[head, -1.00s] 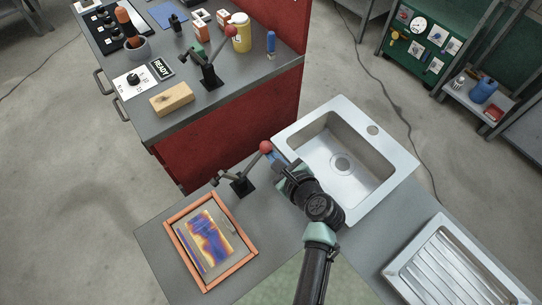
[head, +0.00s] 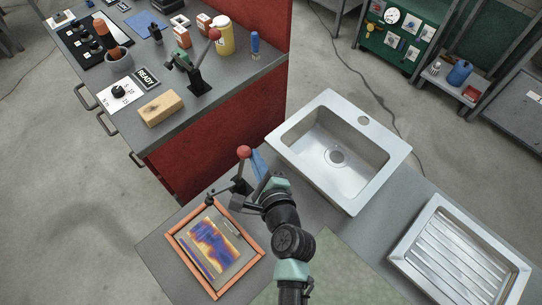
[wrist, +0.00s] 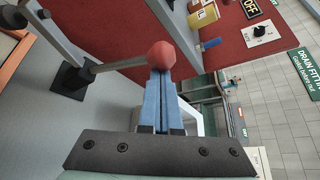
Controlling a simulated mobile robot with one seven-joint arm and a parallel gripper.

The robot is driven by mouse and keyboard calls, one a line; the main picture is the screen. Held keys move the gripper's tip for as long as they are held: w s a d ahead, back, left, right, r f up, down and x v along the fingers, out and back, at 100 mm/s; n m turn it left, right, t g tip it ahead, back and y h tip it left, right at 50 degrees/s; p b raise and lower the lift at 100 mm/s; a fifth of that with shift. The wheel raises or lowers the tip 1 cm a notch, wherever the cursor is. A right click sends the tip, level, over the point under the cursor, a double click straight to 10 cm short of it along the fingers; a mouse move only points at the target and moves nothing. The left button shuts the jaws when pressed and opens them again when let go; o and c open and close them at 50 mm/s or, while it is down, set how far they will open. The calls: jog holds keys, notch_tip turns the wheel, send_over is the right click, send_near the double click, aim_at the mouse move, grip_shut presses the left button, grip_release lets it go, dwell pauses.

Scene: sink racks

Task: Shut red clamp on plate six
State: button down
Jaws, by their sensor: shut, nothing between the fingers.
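A clamp with a dark base, a grey lever and a red ball knob (head: 244,152) stands on the near table, behind the orange-framed tray. In the wrist view its lever (wrist: 118,64) runs from the black base (wrist: 73,78) to the red knob (wrist: 161,54). My gripper (head: 256,160) is shut and empty, with its blue fingers right at the knob. In the wrist view the fingertips (wrist: 160,73) meet the knob's lower edge; whether they press on it I cannot tell. The lever is raised at a slant. I see no readable number six.
The orange-framed tray (head: 176,247) lies left of my arm. A sink (head: 392,160) and ribbed drainboard (head: 405,262) are at the right.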

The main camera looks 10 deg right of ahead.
aim_at(240, 173)
jog(key=shift+s+a+r+n+t+h+b, duration=0.1)
jog(key=shift+s+a+n+t+h+b, duration=0.1)
jog(key=shift+s+a+n+t+b, duration=0.7)
jog(key=shift+s+a+r+n+t+h+b, duration=0.15)
jog(key=shift+a+n+b, duration=0.45)
jog(key=shift+b, duration=0.7)
jog(key=shift+s+a+r+n+t+h+b, duration=0.1)
jog(key=shift+s+a+n+t+h+b, duration=0.15)
jog(key=shift+s+a+n+t+b, duration=0.6)
jog(key=shift+w+g, duration=0.25)
jog(key=shift+g, duration=0.15)
